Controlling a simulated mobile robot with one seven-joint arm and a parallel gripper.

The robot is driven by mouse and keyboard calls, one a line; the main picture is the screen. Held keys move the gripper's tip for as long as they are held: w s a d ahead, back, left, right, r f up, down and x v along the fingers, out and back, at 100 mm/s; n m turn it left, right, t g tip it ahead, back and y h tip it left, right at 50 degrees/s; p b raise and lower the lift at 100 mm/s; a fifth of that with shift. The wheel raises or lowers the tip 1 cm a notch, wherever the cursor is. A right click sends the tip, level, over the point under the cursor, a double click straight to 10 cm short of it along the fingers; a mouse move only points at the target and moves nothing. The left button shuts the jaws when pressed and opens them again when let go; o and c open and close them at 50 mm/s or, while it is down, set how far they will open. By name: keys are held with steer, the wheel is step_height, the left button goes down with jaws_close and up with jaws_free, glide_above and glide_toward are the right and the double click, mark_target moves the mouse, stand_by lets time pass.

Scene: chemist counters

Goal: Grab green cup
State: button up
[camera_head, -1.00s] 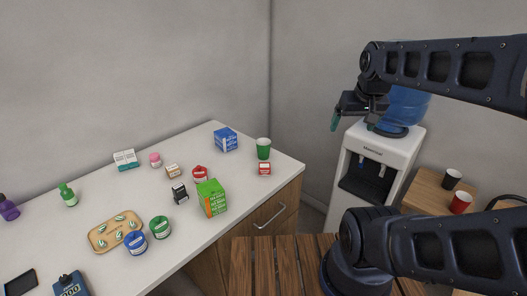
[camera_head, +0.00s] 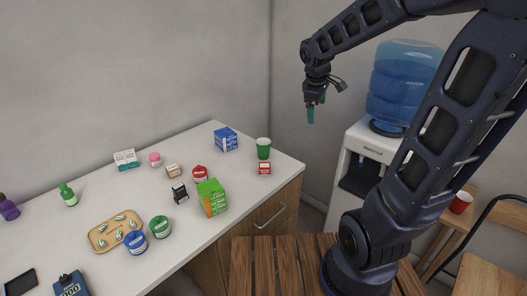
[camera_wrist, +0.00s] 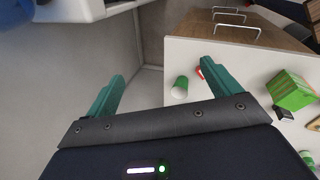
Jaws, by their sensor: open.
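The green cup (camera_head: 263,148) stands upright near the far right corner of the white counter, with a pale rim. It also shows in the wrist view (camera_wrist: 180,87), just right of the middle, beyond and between my fingers. My gripper (camera_head: 310,116) hangs in the air to the right of the cup and higher in the picture, fingers pointing down. In the wrist view its two green fingers (camera_wrist: 163,90) stand wide apart with nothing between them up close.
A red-and-white box (camera_head: 264,169) stands right in front of the cup. A blue box (camera_head: 226,139) stands to its left, and a green carton (camera_head: 211,198) is nearer. A water cooler (camera_head: 372,150) is on the right. The counter (camera_head: 235,175) has bare room around these items.

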steer(key=w+a+f+n+h, duration=0.1)
steer(key=w+a+f+n, duration=0.7)
steer(key=w+a, duration=0.15)
steer(key=n, duration=0.7)
glide_above(259, 147)
step_height(259, 147, down, 10)
steer(key=shift+w+r, duration=0.1)
steer(key=shift+r, duration=0.15)
steer(key=shift+w+f, duration=0.1)
steer(key=shift+f, duration=0.35)
steer(key=x, duration=1)
steer(key=shift+d, duration=0.1)
steer(key=c, duration=1.1)
